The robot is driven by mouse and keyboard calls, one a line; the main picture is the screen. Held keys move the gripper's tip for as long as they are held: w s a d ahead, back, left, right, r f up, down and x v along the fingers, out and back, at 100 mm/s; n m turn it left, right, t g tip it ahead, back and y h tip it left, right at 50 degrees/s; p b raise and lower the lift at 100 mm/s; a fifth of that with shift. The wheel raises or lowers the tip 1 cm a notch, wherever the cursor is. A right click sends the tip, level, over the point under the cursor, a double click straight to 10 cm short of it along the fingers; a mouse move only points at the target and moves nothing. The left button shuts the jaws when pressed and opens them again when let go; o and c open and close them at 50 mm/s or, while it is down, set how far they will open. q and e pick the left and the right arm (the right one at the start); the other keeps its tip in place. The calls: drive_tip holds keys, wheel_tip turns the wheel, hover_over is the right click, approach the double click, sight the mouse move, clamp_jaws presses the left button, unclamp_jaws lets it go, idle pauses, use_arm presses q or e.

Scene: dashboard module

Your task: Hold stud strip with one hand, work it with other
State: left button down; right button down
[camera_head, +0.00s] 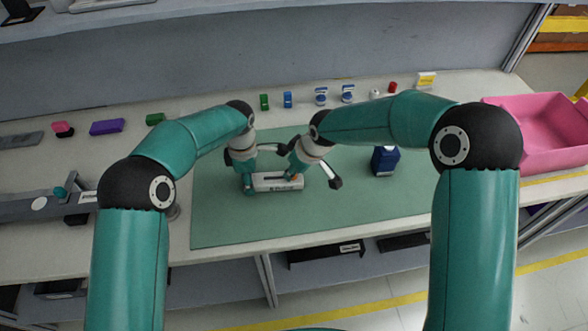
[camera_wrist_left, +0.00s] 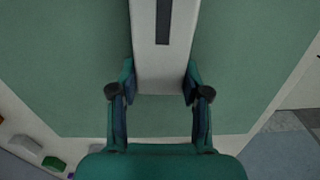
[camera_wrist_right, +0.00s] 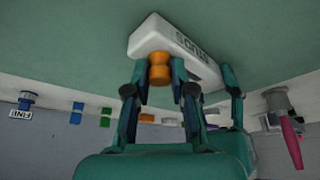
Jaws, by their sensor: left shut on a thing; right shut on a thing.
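The white stud strip (camera_head: 270,186) lies on the green mat (camera_head: 225,220) in the head view, with dark lettering on its side. In the left wrist view the strip (camera_wrist_left: 150,60) has a dark slot along its top. My left gripper (camera_wrist_left: 160,82) is shut on the strip's end, one finger on each side. In the right wrist view my right gripper (camera_wrist_right: 159,72) is shut on an orange knob-like piece (camera_wrist_right: 159,70) beside the lettered side of the strip (camera_wrist_right: 172,40). Whether the piece touches the strip is unclear.
A dark blue box (camera_head: 385,162) stands on the mat to the right. A pink bin (camera_head: 540,130) is at the far right. Several small coloured items, such as a green block (camera_head: 264,101), line the table's back. The mat's front is clear.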

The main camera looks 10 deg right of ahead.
drive_tip(key=shift+r, duration=0.2)
drive_tip(key=shift+r, duration=2.9)
use_arm(q)
drive_tip(key=shift+c, duration=2.3)
unclamp_jaws()
drive_tip(key=shift+s+f, duration=0.1)
use_arm(e)
drive_tip(key=shift+w+r, duration=0.1)
use_arm(q)
wheel_tip(320, 180, up, 8)
drive_tip(key=shift+f, duration=0.2)
drive_tip(key=shift+w+r, duration=0.2)
drive_tip(key=shift+r, duration=0.15)
use_arm(e)
drive_tip(key=shift+f, duration=0.2)
use_arm(q)
drive_tip(key=shift+r, duration=0.1)
use_arm(e)
drive_tip(key=shift+s+f, duration=0.1)
drive_tip(key=shift+s, duration=0.1)
